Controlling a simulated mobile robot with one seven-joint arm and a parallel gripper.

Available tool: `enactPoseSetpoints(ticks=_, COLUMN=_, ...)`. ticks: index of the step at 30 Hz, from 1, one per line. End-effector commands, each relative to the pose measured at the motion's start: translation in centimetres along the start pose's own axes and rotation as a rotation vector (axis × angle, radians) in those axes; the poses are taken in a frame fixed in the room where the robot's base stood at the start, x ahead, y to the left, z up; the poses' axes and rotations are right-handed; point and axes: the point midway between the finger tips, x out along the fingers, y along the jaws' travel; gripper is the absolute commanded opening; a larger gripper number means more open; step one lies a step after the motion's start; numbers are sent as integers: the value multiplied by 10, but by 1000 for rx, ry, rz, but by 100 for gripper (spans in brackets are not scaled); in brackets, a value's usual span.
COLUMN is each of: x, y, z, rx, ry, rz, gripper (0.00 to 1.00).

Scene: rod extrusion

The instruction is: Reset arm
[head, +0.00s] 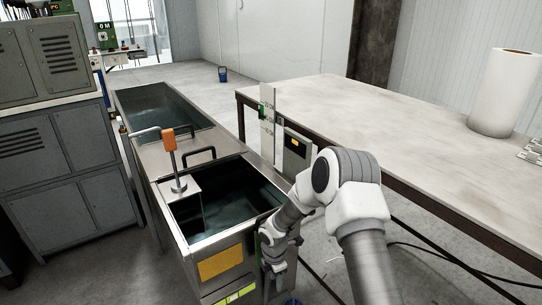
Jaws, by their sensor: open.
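My arm reaches in from the lower right of the head view and bends down to the left. My gripper (277,266) points downward beside the near right corner of the metal tank (172,225). It is small and dark in the picture, and I see nothing held in it. I cannot tell whether it touches the tank's side.
The tank's near basin is open, with an orange-topped fixture (169,140) on its left rim. A long table (400,115) with a white roll (503,92) stands at right. Grey cabinets (65,150) stand at left. A black cable (455,262) lies on the floor.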

Motion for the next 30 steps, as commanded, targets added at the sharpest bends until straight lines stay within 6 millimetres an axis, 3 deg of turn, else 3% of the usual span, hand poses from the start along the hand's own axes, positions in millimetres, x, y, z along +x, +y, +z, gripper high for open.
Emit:
enactPoseSetpoints(ticks=1, x=-26, y=3, z=10, rx=51, ry=-20, rz=16, gripper=42)
enactPoseSetpoints(ticks=3, x=-54, y=2, z=21, rx=127, ry=-40, rz=29, gripper=42)
enactPoseSetpoints(ticks=8, x=-119, y=-5, z=43, rx=308, ry=-80, rz=68, gripper=42)
enactPoseSetpoints(ticks=14, x=-195, y=-27, z=63, rx=544, ry=-111, rz=120, gripper=42)
enactPoseSetpoints(ticks=21, x=-276, y=-68, z=77, rx=835, ry=-116, rz=194, gripper=42)
enactPoseSetpoints(ticks=30, x=-355, y=-133, z=77, rx=1203, ry=-65, rz=289, gripper=42)
